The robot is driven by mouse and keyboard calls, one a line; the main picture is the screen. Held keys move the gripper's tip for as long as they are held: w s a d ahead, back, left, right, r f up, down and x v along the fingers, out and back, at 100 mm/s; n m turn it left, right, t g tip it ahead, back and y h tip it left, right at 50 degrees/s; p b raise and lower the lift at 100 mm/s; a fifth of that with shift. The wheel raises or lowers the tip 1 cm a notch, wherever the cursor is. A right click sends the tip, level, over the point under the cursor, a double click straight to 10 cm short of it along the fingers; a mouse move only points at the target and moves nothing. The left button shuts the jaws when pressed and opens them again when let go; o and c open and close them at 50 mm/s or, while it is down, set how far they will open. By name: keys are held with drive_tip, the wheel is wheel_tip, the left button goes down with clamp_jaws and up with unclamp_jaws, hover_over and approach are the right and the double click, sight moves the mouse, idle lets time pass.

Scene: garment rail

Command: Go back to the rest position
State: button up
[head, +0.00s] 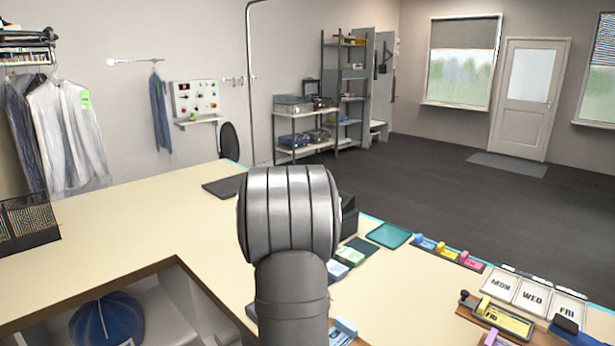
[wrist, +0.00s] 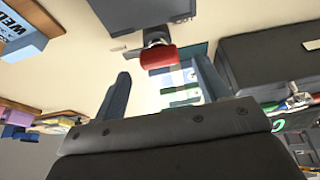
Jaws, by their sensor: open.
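In the wrist view my gripper (wrist: 162,76) is open, with its two dark fingers well apart and nothing held between them. A red-ended object (wrist: 158,57) with a metal part shows beyond the fingertips, in line with the gap; I cannot tell its exact distance. In the head view my own arm fills the middle of the picture and hides the gripper.
The pale counter (head: 130,230) is mostly clear at left, with a dark flat pad (head: 223,187) near its back edge. A teal tray (head: 388,235), day cards (head: 530,292) and coloured items (head: 445,250) lie right. A dark box (wrist: 275,62) stands beside the gripper.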

drive_tip(key=x, duration=0.2)
drive_tip(key=shift+d+f, duration=0.15)
drive_tip(key=shift+f, duration=0.25)
drive_tip(key=shift+r, duration=0.1)
